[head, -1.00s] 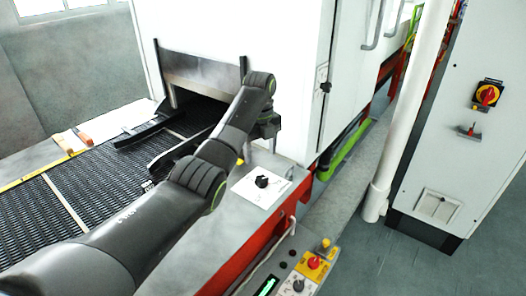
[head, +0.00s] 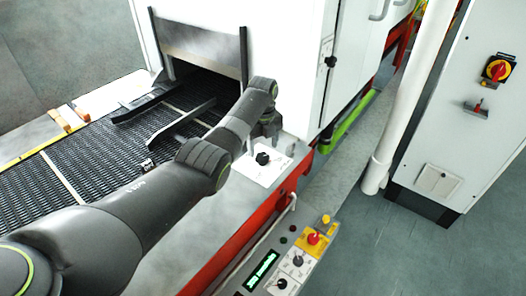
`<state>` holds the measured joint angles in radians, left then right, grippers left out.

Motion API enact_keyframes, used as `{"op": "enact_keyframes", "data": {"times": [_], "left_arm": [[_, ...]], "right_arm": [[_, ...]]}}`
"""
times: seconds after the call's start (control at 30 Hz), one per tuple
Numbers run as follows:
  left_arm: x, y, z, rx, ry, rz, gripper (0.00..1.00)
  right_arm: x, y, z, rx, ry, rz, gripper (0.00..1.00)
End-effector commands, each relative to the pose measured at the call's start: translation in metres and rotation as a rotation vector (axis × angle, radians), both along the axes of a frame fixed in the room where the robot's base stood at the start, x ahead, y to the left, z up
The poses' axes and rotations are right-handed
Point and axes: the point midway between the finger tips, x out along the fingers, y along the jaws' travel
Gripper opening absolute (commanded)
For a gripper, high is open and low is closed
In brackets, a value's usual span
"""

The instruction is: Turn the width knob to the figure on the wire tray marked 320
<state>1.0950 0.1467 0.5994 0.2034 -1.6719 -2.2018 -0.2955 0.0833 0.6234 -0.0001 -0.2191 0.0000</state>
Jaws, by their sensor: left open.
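A black knob (head: 262,158) stands on a white plate (head: 256,175) on the grey ledge beside the belt. It looks like the width knob, but the plate's figures are too small to read. My left arm reaches across from the lower left, and its open gripper (head: 267,138) hangs just above and behind the knob. The fingers are small and partly hidden by the wrist; I see no contact with the knob. No wire tray or 320 mark can be made out. My right gripper is not in view.
The black mesh belt (head: 95,170) runs into the white oven's opening, with dark guide rails (head: 180,122) on it. A control panel with a red button (head: 313,238), a green display (head: 262,270) and more knobs (head: 297,260) is at the bottom. A white pipe (head: 405,110) stands right.

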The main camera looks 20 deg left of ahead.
Motion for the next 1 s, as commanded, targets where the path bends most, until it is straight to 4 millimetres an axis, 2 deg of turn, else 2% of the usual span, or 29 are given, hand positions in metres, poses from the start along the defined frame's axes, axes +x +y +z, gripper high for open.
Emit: {"op": "enact_keyframes", "data": {"times": [0.1,0.3,0.7,1.0], "left_arm": [[-0.001,0.0,-0.02,0.001,0.002,0.0,0.65],[0.0,0.0,-0.037,0.001,-0.001,0.0,0.65],[0.0,0.0,-0.041,0.0,-0.001,0.0,0.65],[0.0,0.0,-0.041,0.0,-0.001,0.0,0.25]], "right_arm": [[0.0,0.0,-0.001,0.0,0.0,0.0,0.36],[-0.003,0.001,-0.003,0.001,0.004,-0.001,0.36],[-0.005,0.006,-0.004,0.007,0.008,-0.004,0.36],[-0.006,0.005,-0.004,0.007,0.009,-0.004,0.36]]}}
